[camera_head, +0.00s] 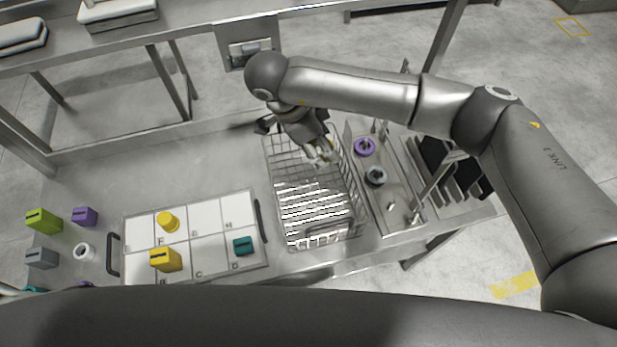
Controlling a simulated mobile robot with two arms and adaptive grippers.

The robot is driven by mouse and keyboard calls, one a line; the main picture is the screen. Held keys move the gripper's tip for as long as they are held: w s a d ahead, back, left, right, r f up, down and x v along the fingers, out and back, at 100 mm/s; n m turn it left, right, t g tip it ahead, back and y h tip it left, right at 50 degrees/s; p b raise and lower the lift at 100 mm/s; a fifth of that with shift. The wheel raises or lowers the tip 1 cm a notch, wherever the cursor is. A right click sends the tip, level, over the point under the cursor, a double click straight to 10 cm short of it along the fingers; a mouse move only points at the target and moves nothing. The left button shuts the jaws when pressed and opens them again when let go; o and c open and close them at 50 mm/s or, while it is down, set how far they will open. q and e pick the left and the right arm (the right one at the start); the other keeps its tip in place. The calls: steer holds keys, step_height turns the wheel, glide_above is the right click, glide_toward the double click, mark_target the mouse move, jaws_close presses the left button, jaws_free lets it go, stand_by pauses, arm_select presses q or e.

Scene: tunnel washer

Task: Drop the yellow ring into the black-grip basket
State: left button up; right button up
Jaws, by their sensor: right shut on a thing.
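The wire basket (292,215) stands on the metal counter in the middle of the head view. A dark grip shows at its near end; the far end is partly behind my arm. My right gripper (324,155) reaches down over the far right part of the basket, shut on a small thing. Only a pale yellowish sliver, seemingly the yellow ring (331,147), shows at the fingertips; the rest is hidden by the fingers. I cannot tell its height above the basket floor. My left gripper is not in view.
A white lettered tray (205,218) to the left holds a yellow cylinder (168,222), a yellow block (166,260) and a teal block (243,246). Right of the basket, a metal rack holds a purple ring (365,147) and a grey ring (376,177). Several blocks lie far left.

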step_height(320, 180, down, 6)
steer(key=shift+d+r+b, duration=0.1)
steer(key=shift+b, duration=1.1)
steer(key=o, duration=1)
steer(key=shift+r, duration=0.15)
steer(key=v, duration=1.1)
steer(key=shift+s+r, duration=0.1)
steer(key=shift+r, duration=0.3)
